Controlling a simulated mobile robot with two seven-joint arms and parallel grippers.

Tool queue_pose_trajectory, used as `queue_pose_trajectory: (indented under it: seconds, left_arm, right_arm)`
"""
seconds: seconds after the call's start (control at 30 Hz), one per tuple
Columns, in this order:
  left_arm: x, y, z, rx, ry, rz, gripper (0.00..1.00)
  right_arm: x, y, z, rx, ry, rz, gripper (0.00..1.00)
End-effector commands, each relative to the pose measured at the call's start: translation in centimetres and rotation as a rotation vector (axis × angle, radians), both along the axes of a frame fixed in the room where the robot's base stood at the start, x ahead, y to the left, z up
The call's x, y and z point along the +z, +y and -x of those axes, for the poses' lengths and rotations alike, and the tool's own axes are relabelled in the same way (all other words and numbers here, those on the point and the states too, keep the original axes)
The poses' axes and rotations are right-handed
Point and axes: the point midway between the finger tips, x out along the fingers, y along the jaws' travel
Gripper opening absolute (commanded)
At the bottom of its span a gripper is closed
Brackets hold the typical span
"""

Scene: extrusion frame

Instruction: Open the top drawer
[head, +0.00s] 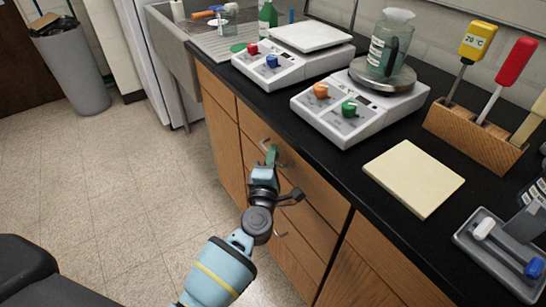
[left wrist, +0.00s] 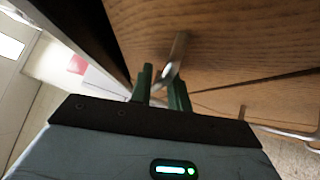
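The top drawer (head: 312,187) is a wooden front under the black counter, and it looks shut, level with the cabinet face. Its metal bar handle (head: 264,143) is partly hidden behind my left gripper (head: 271,156). In the left wrist view, the handle (left wrist: 174,58) runs between the two green fingers of the left gripper (left wrist: 163,85). The fingers stand apart with a small gap beside the bar, so the gripper looks open around the handle. My right gripper is not in view.
A lower drawer handle (head: 280,234) is beneath. The black counter (head: 335,160) above holds two scales, the nearer one (head: 350,105) bearing a jug, plus a wooden tool block (head: 470,135) and a pale pad (head: 412,178). The tiled floor (head: 130,200) on the left is clear.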

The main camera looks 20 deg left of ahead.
Motion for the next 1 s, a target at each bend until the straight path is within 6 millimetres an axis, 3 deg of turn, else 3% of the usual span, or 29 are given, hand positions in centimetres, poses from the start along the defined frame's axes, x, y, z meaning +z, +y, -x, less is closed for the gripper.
queue_pose_trajectory:
  seconds: [0.17, 0.33, 0.77, 1.0]
  left_arm:
    - [0.0, 0.0, 0.0, 0.000, 0.000, 0.000, 0.18]
    - [0.0, 0.0, 0.0, 0.000, 0.000, 0.000, 0.00]
    - [0.0, 0.3, 0.5, 0.001, 0.000, 0.000, 0.00]
    - [0.2, 2.4, 3.1, 0.000, 0.000, -0.002, 0.00]
  right_arm:
    - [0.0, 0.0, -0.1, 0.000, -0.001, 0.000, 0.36]
    - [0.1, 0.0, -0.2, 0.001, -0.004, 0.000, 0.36]
    - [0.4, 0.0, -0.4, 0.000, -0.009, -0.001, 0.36]
    - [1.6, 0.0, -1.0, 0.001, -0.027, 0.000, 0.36]
